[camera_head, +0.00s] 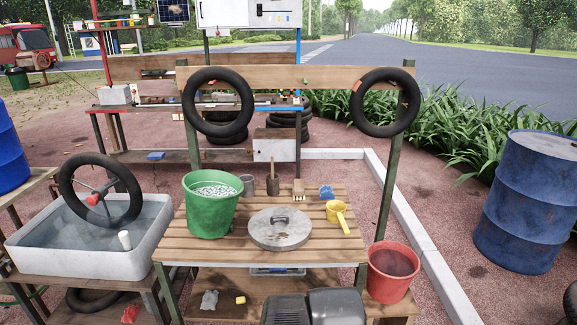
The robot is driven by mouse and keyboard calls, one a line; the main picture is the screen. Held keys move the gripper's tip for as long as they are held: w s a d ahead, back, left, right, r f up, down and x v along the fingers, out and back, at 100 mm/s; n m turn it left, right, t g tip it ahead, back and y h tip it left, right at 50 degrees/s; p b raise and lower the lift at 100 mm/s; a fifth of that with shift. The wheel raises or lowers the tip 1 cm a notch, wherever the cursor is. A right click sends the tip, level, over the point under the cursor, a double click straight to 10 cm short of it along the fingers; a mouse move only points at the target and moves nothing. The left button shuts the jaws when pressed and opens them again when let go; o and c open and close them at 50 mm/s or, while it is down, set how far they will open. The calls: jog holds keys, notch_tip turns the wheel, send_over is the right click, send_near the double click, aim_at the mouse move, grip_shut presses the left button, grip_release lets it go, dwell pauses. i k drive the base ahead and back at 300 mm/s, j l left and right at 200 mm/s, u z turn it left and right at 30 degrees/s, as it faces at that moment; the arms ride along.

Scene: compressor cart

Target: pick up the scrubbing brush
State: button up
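A small tan piece with a pale, bristle-like lower part (299,188) stands at the back of the slatted wooden table (190,249). It looks like the scrubbing brush, but it is small in view. A dark tool with an upright wooden handle (272,184) is to its left, and a crumpled blue cloth or sponge (326,191) is to its right. A round grey lid (279,229) lies in front of it. My gripper is not in view.
A green bucket (210,218), grey cup (248,185) and yellow dipper (339,215) share the table. A wooden post frame with hanging tyres (218,130) stands behind. A red bucket (391,278) is right, a white water basin (75,262) left.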

aim_at(298, 184)
jog(key=i+l+u, duration=0.15)
jog(key=i, duration=0.3)
jog(key=i+l+u, duration=0.1)
jog(key=i, duration=0.4)
jog(key=i+l+u, duration=0.15)
jog(key=i, duration=0.3)
jog(key=l, duration=0.1)
